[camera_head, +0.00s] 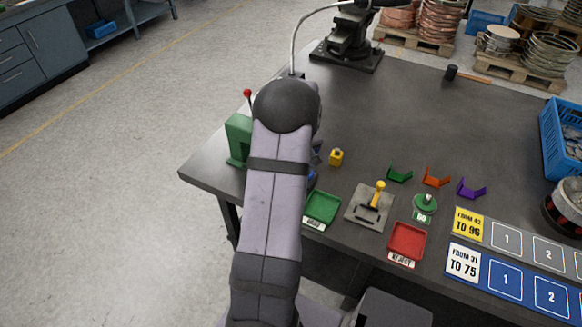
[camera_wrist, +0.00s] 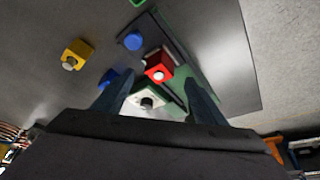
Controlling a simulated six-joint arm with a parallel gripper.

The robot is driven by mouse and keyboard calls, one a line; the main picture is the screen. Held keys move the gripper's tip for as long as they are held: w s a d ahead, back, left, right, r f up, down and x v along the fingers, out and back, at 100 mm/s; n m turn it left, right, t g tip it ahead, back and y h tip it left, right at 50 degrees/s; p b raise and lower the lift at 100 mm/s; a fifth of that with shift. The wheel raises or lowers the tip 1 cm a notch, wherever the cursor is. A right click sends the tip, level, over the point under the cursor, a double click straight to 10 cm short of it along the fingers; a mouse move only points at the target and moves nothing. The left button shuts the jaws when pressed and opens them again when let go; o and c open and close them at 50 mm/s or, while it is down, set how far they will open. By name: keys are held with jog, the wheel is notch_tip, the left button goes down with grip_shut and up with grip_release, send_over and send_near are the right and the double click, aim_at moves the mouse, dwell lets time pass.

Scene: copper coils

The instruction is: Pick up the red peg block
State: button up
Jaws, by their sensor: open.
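The red peg block (camera_wrist: 156,65) shows in the wrist view as a red cube with a pale round peg. It stands near the middle of the picture, between and a little beyond the fingertips of my gripper (camera_wrist: 151,82). My gripper is open, with a dark finger on either side, and I see nothing held. I cannot tell the height of the fingers above the block. In the head view my arm hides the red peg block and most of my gripper.
A yellow peg block (camera_head: 336,157) stands right of my arm. A blue block (camera_wrist: 109,78) is close to the left finger. A green press (camera_head: 238,138) stands left of my arm. Green (camera_head: 322,208) and red (camera_head: 407,241) trays lie nearer the front edge.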

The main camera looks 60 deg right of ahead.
jog(key=shift+p+x, duration=1)
jog(key=shift+x, duration=1.4)
jog(key=shift+d, duration=0.1)
jog(key=shift+c, duration=0.6)
jog(key=c, duration=1.1)
jog(key=shift+r, duration=0.1)
jog(key=shift+c, duration=0.2)
notch_tip(320, 180, up, 10)
jog(key=shift+f+b, duration=0.1)
jog(key=shift+b, duration=1.15)
notch_tip(320, 180, up, 3)
jog(key=shift+r+p, duration=0.1)
jog(key=shift+p, duration=0.9)
